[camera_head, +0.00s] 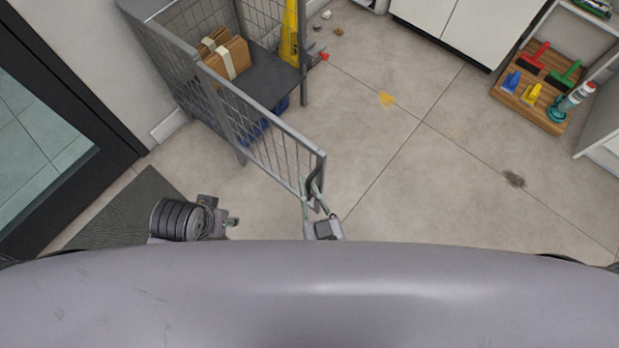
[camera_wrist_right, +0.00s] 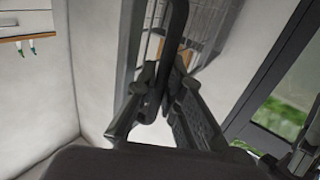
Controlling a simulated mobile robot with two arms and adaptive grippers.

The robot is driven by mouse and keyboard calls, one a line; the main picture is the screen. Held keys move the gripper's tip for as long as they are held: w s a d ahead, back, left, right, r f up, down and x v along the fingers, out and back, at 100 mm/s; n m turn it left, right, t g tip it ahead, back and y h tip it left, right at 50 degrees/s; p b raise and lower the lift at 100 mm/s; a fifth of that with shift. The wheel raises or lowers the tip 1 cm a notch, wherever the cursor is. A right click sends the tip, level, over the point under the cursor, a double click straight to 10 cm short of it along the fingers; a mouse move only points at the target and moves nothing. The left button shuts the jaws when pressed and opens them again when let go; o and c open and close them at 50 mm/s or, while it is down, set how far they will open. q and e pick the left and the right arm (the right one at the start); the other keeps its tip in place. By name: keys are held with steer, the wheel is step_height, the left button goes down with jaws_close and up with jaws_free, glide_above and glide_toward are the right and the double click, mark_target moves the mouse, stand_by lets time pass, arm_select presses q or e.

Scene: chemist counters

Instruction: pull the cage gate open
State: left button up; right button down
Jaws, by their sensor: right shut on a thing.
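The cage (camera_head: 303,62) is a grey wire-mesh trolley at the upper left of the head view. Its mesh gate (camera_head: 272,142) stands swung out from the cage front, leaving a wide gap to the far post. A dark curved handle (camera_head: 311,183) is at the gate's free end. My right gripper (camera_head: 318,203) is shut on this handle; the right wrist view shows the dark bar (camera_wrist_right: 176,40) running down between the fingers (camera_wrist_right: 160,98). My left gripper (camera_head: 232,221) is beside the gate, apart from it, mostly hidden by its arm; its opening cannot be told.
Cardboard boxes (camera_head: 226,56) and a yellow wet-floor sign (camera_head: 289,35) are at the cage. A dark mat (camera_head: 128,212) lies by the glass door (camera_head: 35,140) at left. A wooden tray (camera_head: 540,115) with brushes stands at right.

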arm_select(q)
steer(key=shift+a+f, duration=0.25)
steer(key=shift+f, duration=0.1)
arm_select(e)
steer(key=shift+s+a, duration=0.2)
steer(key=shift+a, duration=0.15)
steer(key=c, duration=1.7)
jaws_free()
arm_select(q)
steer(key=shift+w, duration=0.1)
arm_select(e)
steer(key=v, duration=1.2)
